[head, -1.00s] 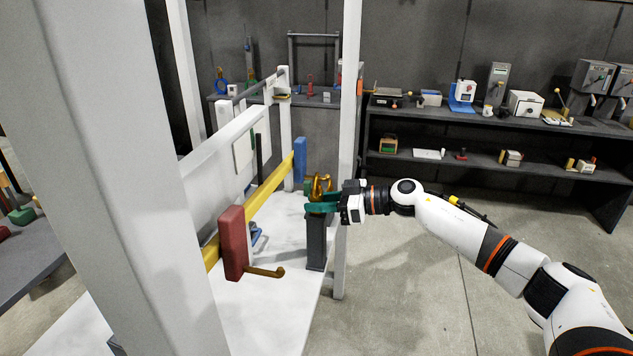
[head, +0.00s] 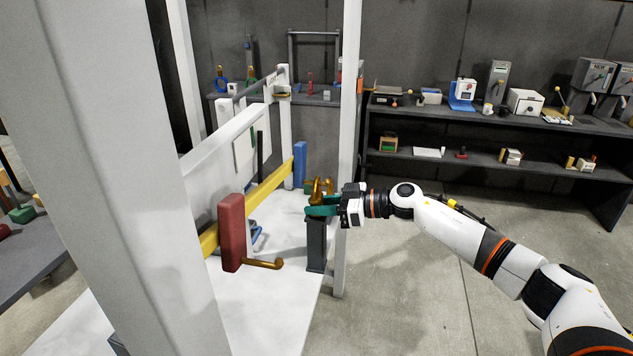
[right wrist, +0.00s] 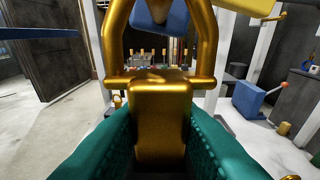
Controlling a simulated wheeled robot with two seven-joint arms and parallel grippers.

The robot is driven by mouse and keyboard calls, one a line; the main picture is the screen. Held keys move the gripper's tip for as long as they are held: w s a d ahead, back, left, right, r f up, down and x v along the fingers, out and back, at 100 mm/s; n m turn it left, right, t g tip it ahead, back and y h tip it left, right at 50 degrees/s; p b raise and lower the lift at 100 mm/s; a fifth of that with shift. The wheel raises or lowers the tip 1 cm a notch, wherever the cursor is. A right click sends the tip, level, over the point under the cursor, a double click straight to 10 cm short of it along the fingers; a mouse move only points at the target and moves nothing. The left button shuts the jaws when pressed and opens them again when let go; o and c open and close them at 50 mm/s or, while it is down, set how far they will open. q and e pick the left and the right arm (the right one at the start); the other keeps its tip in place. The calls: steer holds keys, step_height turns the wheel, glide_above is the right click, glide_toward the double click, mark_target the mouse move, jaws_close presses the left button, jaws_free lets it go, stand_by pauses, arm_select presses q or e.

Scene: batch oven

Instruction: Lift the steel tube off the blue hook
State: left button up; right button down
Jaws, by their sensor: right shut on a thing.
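The dark grey steel tube (head: 316,246) is upright, with a gold neck (right wrist: 158,122) and gold loop (head: 322,187) on top. The blue hook (head: 300,165) is a blue block with a gold peg, at the far end of a yellow beam (head: 268,188). In the right wrist view, the blue block (right wrist: 172,16) and peg are at the top by the loop; whether the loop touches the peg is unclear. My right gripper (head: 322,210) has teal fingers shut on the gold neck. The tube's lower end is over a white surface; contact is unclear. My left gripper is not in view.
A red block (head: 232,232) with an empty gold hook (head: 265,263) is on the beam's near end. A white post (head: 349,130) stands close behind my right gripper. A large white post (head: 110,170) blocks the left. Open floor lies on the right.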

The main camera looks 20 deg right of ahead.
steer(key=c, duration=1.1)
jaws_free()
steer(key=shift+o, duration=0.2)
steer(key=shift+f, duration=0.1)
